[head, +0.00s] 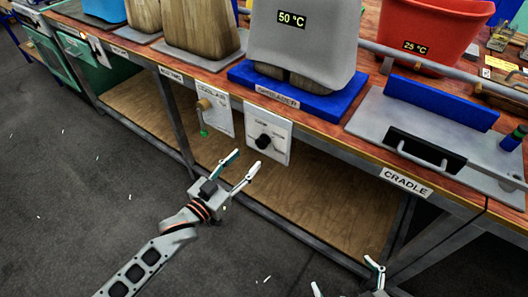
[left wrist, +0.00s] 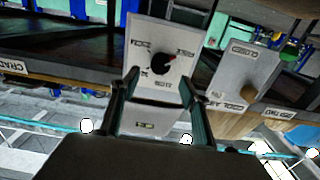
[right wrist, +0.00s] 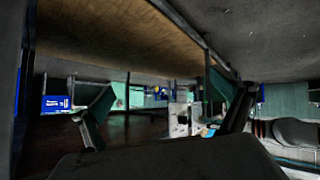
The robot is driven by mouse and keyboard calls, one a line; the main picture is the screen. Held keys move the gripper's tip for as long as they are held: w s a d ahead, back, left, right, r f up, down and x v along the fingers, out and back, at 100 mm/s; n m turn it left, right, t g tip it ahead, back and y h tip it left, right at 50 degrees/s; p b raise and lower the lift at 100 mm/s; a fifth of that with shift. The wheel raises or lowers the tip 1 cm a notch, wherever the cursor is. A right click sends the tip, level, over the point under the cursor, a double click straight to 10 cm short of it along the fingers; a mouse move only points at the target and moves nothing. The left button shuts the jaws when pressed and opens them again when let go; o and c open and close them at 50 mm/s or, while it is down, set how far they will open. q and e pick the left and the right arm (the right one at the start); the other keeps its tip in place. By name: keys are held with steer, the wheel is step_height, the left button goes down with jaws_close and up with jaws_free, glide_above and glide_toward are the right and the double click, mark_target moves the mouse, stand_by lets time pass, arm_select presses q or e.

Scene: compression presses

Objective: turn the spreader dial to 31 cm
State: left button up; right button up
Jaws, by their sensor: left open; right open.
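The dial (head: 264,141) is a black knob on a pale square panel hung on the bench front, below the blue block. In the left wrist view the dial (left wrist: 161,64) appears upside down, with a red mark at its upper right; the surrounding print is too small to read surely. My left gripper (head: 247,162) is open and empty, just below and in front of the panel. The dial shows beyond and between its fingers (left wrist: 157,88), apart from them. My right gripper (head: 343,272) is open and empty, low at the bottom right, away from the dial.
A second panel (head: 214,112) with a brass-coloured knob and green end hangs left of the dial. The grey form (head: 303,50) showing 50 °C stands on the blue block (head: 300,97). A steel cradle plate (head: 376,118) lies to the right. A wooden shelf (head: 290,200) lies below.

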mark_target(260, 145)
arm_select(q)
steer(key=b+x, duration=0.1)
steer(key=x, duration=0.6)
steer(key=shift+w+f, duration=0.1)
steer(key=shift+f, duration=0.05)
steer(key=shift+w+d, duration=0.2)
steer(key=shift+w, duration=0.05)
steer(key=c, duration=1.1)
